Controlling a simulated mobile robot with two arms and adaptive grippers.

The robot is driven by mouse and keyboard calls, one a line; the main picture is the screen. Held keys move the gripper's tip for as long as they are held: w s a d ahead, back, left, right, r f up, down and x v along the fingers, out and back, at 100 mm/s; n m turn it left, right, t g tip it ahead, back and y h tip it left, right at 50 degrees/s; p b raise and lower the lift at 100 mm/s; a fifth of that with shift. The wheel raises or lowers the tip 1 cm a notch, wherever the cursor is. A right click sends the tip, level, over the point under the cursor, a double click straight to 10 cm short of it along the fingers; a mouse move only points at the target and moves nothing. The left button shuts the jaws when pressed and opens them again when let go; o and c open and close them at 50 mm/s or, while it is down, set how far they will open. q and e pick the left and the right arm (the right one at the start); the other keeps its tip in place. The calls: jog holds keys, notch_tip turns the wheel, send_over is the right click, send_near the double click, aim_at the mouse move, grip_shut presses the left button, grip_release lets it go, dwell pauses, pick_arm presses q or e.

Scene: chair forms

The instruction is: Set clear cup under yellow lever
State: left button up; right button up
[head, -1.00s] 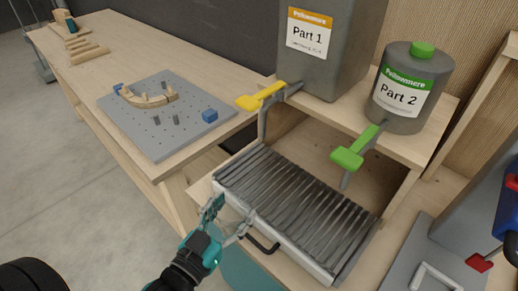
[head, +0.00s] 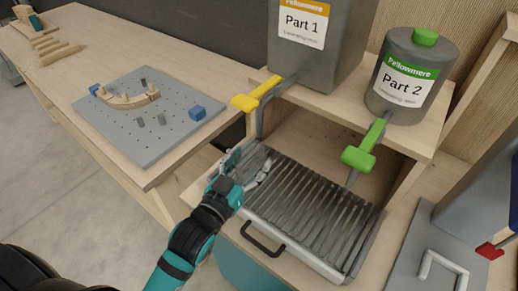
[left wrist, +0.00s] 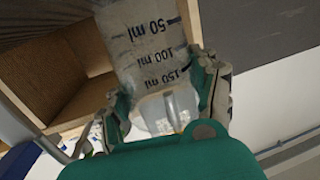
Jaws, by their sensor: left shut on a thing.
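The clear cup (left wrist: 150,45) with dark ml marks is between the two fingers of my left gripper (left wrist: 165,95) in the left wrist view. My left gripper is shut on it. In the head view my left gripper (head: 245,172) is over the left end of the ribbed grey tray (head: 318,215), below and in front of the yellow lever (head: 257,94). The cup is faint there and mostly hidden by the fingers; I cannot tell whether it touches the tray. The yellow lever sticks out under the grey Part 1 container (head: 322,60). My right gripper is not in view.
A green lever (head: 362,152) hangs from the Part 2 container (head: 408,75), over the tray's right side. A wooden shelf (head: 300,98) carries both containers. A black handle (head: 262,240) is on the tray's front. A grey pegboard (head: 150,145) lies on the left bench.

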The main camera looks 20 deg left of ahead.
aim_at(256, 158)
pick_arm(q)
jog(key=shift+w+d, duration=0.15)
jog(key=shift+w, duration=0.55)
jog(key=w, duration=0.2)
jog(key=w+p, duration=0.1)
jog(key=shift+w+d, duration=0.3)
jog(key=shift+w, duration=0.1)
jog(key=shift+f, duration=0.8)
jog(key=shift+s, duration=0.15)
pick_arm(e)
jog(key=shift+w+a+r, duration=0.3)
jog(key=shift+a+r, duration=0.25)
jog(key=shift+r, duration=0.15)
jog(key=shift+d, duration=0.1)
pick_arm(q)
jog(key=shift+s, duration=0.1)
